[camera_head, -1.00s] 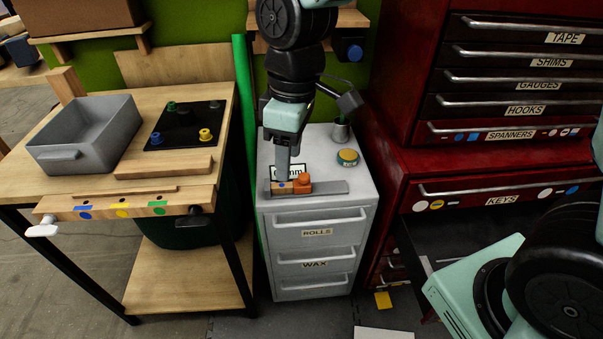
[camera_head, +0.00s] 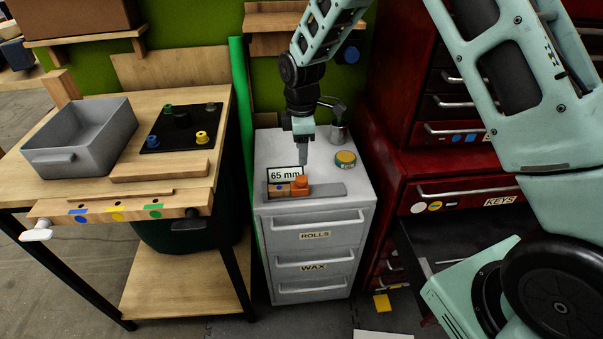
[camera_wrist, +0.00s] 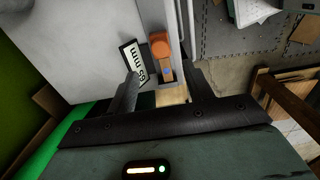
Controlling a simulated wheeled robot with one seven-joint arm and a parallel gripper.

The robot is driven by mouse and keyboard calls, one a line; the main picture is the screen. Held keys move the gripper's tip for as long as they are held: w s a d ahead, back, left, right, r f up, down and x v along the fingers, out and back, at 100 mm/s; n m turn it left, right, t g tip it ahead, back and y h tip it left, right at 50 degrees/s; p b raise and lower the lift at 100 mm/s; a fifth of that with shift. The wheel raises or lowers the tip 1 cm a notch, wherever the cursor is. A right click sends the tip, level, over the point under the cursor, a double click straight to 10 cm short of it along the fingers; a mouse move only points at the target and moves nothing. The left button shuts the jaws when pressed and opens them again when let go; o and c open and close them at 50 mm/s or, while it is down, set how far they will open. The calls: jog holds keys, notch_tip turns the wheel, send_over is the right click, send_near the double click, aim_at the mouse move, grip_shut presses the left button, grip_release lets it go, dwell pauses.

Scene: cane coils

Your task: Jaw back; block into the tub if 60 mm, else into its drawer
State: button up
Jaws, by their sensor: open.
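A measuring gauge (camera_head: 330,189) lies on top of the grey drawer unit (camera_head: 359,176). Its display (camera_head: 286,173) reads 65 mm. The orange jaw (camera_head: 300,186) stands against the right side of a small wooden block (camera_head: 279,190) with a blue dot. In the wrist view the orange jaw (camera_wrist: 159,45) and the blue-dotted block (camera_wrist: 171,94) show ahead of the fingers. My gripper (camera_head: 304,160) is open and empty, above and behind the gauge. The grey tub (camera_head: 58,158) stands on the wooden bench at left; its inside looks empty. The drawers labelled ROLLS (camera_head: 337,222) and WAX (camera_head: 336,258) are shut.
A black plate (camera_head: 181,143) with coloured knobs is right of the tub. A round yellow-topped tin (camera_head: 345,159) and a grey cup (camera_head: 338,134) stand behind the gauge. The red cabinet (camera_head: 395,150) at right has dotted drawers, including KEYS (camera_head: 465,193). A green post (camera_head: 244,140) borders the bench.

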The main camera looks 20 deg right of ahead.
aim_at(302, 178)
notch_tip(302, 178, down, 9)
jog(key=shift+f, duration=0.1)
jog(key=shift+c, duration=0.3)
